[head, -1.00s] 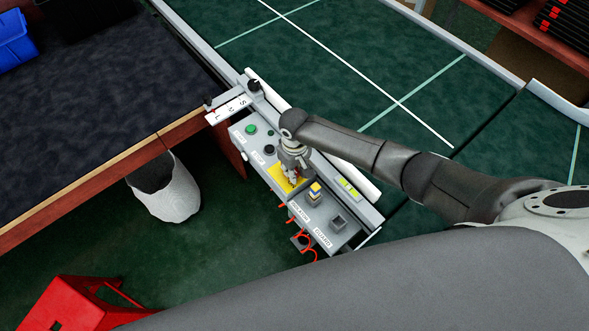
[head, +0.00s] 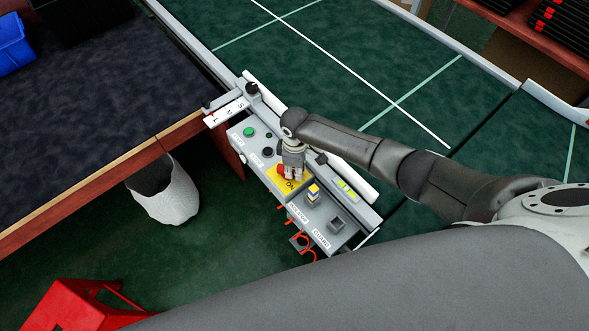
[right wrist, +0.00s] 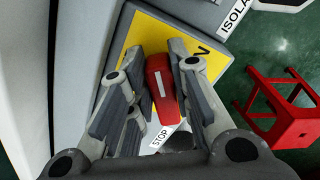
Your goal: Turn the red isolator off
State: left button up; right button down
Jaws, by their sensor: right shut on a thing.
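The red isolator (right wrist: 163,88) is a red handle with a white line on a yellow plate (right wrist: 142,38). In the head view the plate (head: 278,183) is on the grey control panel, with "ON" readable beside the gripper. My right gripper (head: 289,176) is down at the isolator, and the fingers hide part of it. In the right wrist view its fingers (right wrist: 158,92) stand on both sides of the red handle and are shut on it. The handle lies roughly along the fingers in that view. My left gripper is not in view.
A white bin (head: 170,198) and a red stool (head: 75,305) stand below.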

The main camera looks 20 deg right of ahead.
jog(key=n, duration=0.2)
jog(key=w+n+b, duration=0.1)
jog(key=n, duration=0.2)
jog(key=shift+d+f+n, duration=0.1)
jog(key=shift+n, duration=0.2)
jog(key=n, duration=0.2)
jog(key=n+b, duration=0.1)
jog(key=n, duration=0.1)
jog(key=shift+w+n, duration=0.4)
jog(key=c, duration=1.3)
grip_release()
notch_tip(320, 180, up, 12)
jog(key=shift+r, duration=0.1)
